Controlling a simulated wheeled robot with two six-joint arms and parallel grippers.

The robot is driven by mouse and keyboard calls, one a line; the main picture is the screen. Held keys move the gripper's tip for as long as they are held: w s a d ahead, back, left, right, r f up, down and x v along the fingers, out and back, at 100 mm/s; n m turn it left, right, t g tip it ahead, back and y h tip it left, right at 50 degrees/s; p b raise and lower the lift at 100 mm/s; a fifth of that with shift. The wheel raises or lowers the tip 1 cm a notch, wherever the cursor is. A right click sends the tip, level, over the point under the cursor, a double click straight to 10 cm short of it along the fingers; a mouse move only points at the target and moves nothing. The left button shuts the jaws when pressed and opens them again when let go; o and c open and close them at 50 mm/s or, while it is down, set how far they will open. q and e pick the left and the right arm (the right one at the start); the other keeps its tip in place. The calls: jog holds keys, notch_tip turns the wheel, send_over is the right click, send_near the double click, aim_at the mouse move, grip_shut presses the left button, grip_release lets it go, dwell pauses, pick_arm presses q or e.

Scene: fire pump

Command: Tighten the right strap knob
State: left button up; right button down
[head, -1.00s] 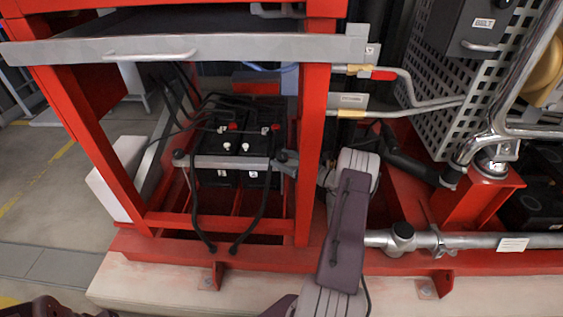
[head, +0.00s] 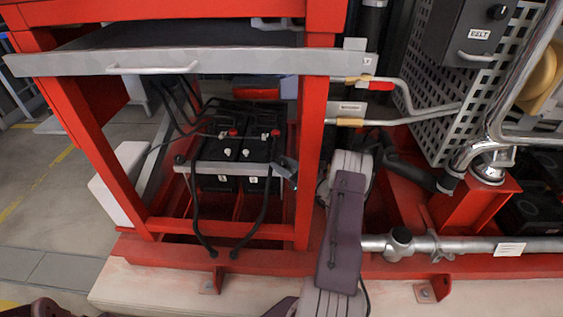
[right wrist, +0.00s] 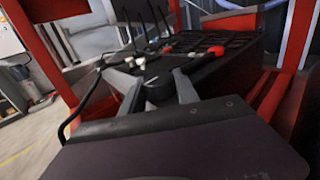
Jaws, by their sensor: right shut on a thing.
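Two black batteries (head: 216,150) sit side by side in the red frame, under a grey strap bar (head: 225,168). The left strap knob (head: 179,160) is dark and stands at the bar's left end. My right arm reaches up past the red post, and my right gripper (head: 286,168) is at the bar's right end. In the right wrist view its two grey fingers (right wrist: 159,92) are shut on the dark right strap knob (right wrist: 157,88), one on each side. In the head view the gripper mostly hides this knob.
The red post (head: 312,150) stands close beside my right gripper. A grey drawer front (head: 200,62) crosses above the batteries. Black cables (head: 264,208) hang in front of them. Silver pipes (head: 460,244) run to the right.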

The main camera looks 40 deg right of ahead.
jog(key=c, duration=0.9)
grip_release()
